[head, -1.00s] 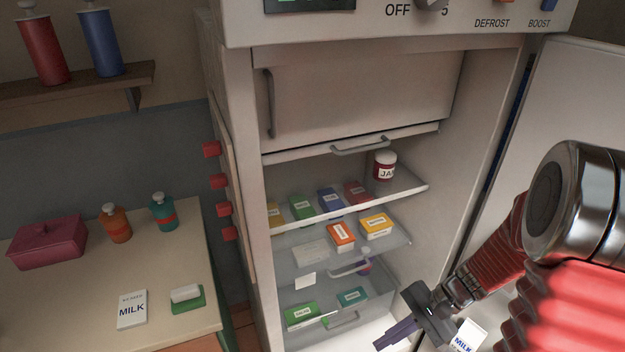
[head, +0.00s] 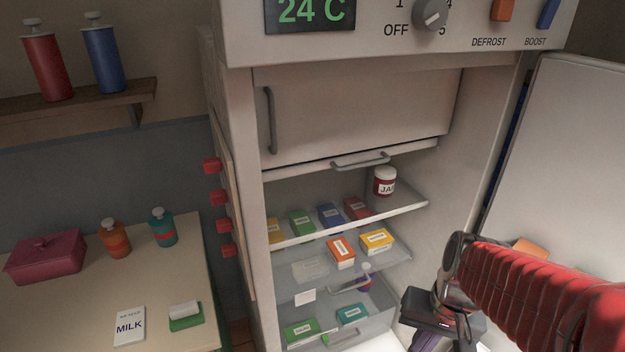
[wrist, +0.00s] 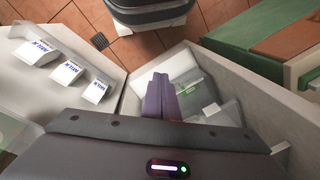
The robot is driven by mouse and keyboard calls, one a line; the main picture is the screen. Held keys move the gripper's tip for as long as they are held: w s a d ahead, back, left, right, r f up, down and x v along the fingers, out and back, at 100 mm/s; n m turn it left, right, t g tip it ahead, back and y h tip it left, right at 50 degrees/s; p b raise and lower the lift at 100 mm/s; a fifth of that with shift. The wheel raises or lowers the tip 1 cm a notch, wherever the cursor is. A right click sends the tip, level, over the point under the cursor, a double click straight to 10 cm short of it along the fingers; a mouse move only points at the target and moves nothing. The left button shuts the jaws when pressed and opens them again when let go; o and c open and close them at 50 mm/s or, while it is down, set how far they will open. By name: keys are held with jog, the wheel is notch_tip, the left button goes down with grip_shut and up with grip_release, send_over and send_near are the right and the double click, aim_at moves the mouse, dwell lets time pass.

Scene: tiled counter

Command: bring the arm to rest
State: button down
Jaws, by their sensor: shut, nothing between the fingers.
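My gripper (head: 424,343) is low at the right in the head view, in front of the open fridge's lower part. Its purple fingers also show in the wrist view (wrist: 161,97); they are together, with nothing between them. My red ribbed arm comes in from the right edge in front of the open fridge door (head: 566,150). In the head view the fingertips are partly cut off by the lower edge.
The fridge shelves (head: 330,224) hold several small boxes and a jam jar (head: 384,181). A counter (head: 80,305) with a milk carton (head: 129,325) is at left. Tiled floor (wrist: 215,12) shows beyond the gripper.

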jog(key=s+a+r+n+t, duration=0.1)
jog(key=a+r+t, duration=0.1)
jog(key=r, duration=0.4)
jog(key=s+a+r+n+t+h, duration=0.1)
jog(key=a+r+n+t, duration=0.1)
jog(key=r, duration=0.4)
jog(key=shift+s+n+t, duration=0.2)
jog(key=shift+n+t, duration=0.1)
jog(key=shift+t, duration=0.2)
